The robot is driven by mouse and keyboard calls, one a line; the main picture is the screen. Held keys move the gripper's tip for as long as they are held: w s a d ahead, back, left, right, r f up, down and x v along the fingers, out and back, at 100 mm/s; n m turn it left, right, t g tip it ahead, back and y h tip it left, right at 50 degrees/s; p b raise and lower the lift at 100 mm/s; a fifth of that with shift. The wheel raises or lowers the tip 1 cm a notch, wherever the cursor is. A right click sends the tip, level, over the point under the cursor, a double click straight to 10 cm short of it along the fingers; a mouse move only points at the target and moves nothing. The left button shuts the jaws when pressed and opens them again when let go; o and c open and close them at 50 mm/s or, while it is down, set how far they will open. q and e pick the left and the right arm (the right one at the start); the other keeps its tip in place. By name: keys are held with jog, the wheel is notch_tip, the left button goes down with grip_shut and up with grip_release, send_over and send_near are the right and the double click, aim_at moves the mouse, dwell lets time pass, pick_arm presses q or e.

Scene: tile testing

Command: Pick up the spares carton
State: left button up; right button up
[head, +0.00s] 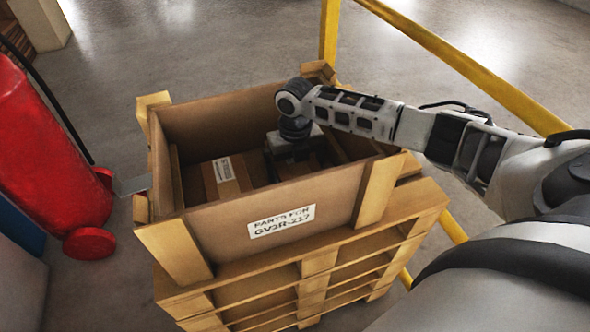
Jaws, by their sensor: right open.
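A brown cardboard carton (222,178) with a white printed label lies inside a wooden crate (245,246). The crate's front label reads "PARTS FOR GV3R-217". My right arm comes in from the right over the crate's rim and bends down into it. My right gripper (294,150) is inside the crate, to the right of the carton's label. It is open, but its fingertips are hard to make out in the shadow. I cannot tell whether it touches the carton. My left gripper is not in view.
The crate stands on stacked wooden pallets (318,275). A yellow rail (455,55) runs behind and to the right. A red wheeled cylinder (40,150) stands close on the left. A small grey plate (132,185) sits at the crate's left side. The floor behind is clear.

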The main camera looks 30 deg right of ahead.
jog(key=shift+r, duration=0.15)
jog(key=c, duration=1.1)
